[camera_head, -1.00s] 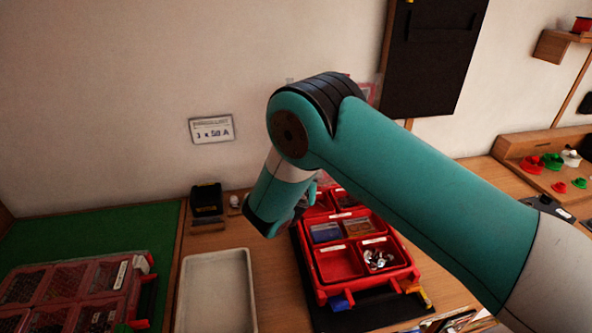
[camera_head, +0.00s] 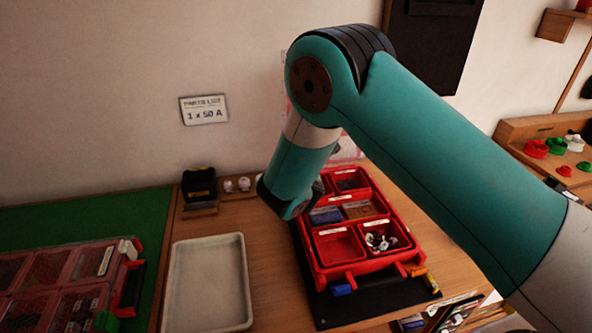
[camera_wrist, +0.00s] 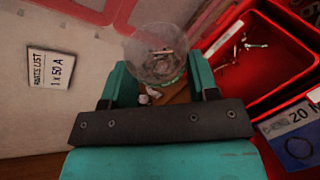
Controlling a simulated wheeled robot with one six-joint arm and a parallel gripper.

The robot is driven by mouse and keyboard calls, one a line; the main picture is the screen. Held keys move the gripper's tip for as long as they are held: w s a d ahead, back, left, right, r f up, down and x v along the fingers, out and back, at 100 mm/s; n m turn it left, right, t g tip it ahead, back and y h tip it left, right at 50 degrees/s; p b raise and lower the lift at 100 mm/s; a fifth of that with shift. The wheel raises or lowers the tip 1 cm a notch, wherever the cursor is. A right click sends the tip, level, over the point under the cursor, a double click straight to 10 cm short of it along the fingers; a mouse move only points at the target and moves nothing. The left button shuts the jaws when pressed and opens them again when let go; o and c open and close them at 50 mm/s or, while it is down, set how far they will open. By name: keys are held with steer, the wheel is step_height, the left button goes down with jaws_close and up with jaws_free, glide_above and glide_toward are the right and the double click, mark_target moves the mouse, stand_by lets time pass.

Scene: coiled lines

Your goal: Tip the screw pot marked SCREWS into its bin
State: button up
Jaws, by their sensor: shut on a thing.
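A clear, see-through pot (camera_wrist: 152,62) with some screws in it and a green band near its base sits between the fingers of my gripper (camera_wrist: 160,84) in the wrist view. The gripper is shut on it. I cannot read any marking on the pot or tell its exact tilt. A red bin (camera_wrist: 268,88) with a few screws inside lies just right of the pot in the wrist view. In the head view, the red organiser (camera_head: 352,268) of bins stands on the bench below my arm. My arm hides the pot there.
A white tray (camera_head: 208,325) lies left of the organiser. A lidded case (camera_head: 62,262) stands on the green mat (camera_head: 110,212). A black holder (camera_head: 199,185) and small white pieces stand behind the tray. A parts list card (camera_head: 204,110) hangs on the wall.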

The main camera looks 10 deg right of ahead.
steer(key=shift+d+f+m+t+y+b, duration=0.2)
steer(key=shift+m+b, duration=0.35)
steer(key=shift+b, duration=0.65)
steer(key=shift+a+f+m+t+y+b, duration=0.1)
steer(key=shift+m+t+y+b, duration=0.35)
steer(key=shift+b, duration=0.75)
steer(key=m+b, duration=0.1)
steer(key=b, duration=0.1)
steer(key=m+b, duration=0.1)
steer(key=b, duration=0.1)
steer(key=m+t+b, duration=0.1)
steer(key=b, duration=0.1)
steer(key=shift+s+d+f+y+b, duration=0.15)
steer(key=shift+d+y+b, duration=0.1)
steer(key=shift+b, duration=0.15)
steer(key=m+b, duration=0.1)
steer(key=b, duration=0.2)
steer(key=m+t+b, duration=0.1)
steer(key=b, duration=0.2)
steer(key=d+r+m+b, duration=0.1)
steer(key=m+b, duration=0.1)
steer(key=b, duration=0.1)
steer(key=shift+s+t, duration=0.2)
steer(key=shift+t, duration=0.15)
